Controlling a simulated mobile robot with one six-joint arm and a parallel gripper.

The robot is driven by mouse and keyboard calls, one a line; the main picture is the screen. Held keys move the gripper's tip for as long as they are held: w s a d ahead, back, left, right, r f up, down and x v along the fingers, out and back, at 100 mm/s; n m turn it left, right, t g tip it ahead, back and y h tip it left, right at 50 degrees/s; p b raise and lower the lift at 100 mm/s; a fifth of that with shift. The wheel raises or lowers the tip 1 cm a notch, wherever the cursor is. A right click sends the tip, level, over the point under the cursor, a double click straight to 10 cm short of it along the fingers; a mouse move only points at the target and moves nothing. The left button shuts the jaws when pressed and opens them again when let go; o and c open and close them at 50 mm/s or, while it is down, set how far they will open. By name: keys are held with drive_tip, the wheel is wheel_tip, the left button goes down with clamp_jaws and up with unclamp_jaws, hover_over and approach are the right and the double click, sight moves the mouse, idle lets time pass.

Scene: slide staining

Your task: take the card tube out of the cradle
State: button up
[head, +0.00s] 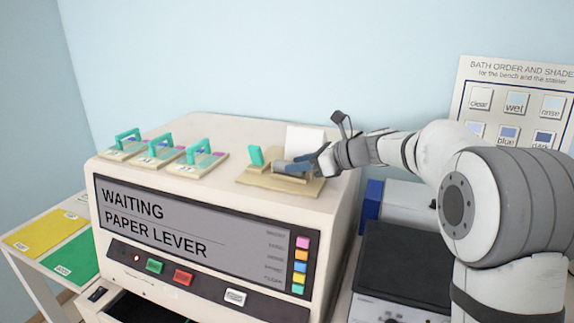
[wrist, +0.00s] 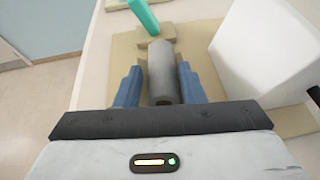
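The grey card tube (wrist: 162,72) lies lengthwise between my gripper's two blue fingers (wrist: 160,88) in the wrist view. A narrow gap shows beside the tube on the left; on the right the finger is very close, and contact cannot be told. My gripper (head: 300,166) reaches in from the right on top of the machine and looks open around the tube. The tan cradle (head: 283,184) is below it, with its base also in the wrist view (wrist: 124,48). The fingers hide much of the tube and its supports in the head view.
A teal lever (head: 255,156) stands at the cradle's left end. A white block (head: 305,139) stands close behind the gripper. Several small teal-handled units (head: 161,153) sit farther left on the machine top. The machine display (head: 175,232) reads "WAITING PAPER LEVER".

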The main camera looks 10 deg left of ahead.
drive_tip(key=shift+x, duration=0.9)
drive_tip(key=shift+d, duration=0.1)
drive_tip(key=c, duration=0.6)
drive_tip(key=shift+r, duration=0.15)
